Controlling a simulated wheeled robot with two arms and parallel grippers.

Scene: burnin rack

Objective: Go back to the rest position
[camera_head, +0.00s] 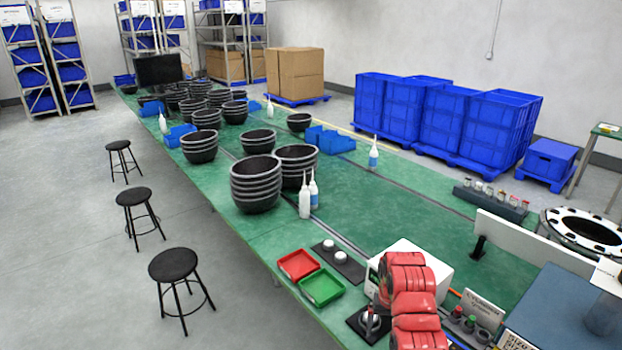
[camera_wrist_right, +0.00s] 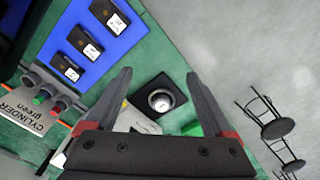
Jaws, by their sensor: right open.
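My right gripper (camera_wrist_right: 159,75) is open, its two dark fingers spread wide with nothing between them. In the wrist view a black square pad with a round silver knob (camera_wrist_right: 161,99) lies beyond the fingers, apart from them. The same knob pad (camera_head: 369,322) shows in the head view at the near end of the green bench, beside my red right arm. In the head view the fingers cannot be made out clearly. My left gripper is not in view.
A white box (camera_head: 436,272) stands right behind my red arm. A red tray (camera_head: 297,264), a green tray (camera_head: 322,287) and push buttons (camera_head: 470,325) are close by. Stacked black bowls (camera_head: 256,184) and white bottles (camera_head: 305,197) stand farther along the bench. Its middle right (camera_head: 400,215) is clear.

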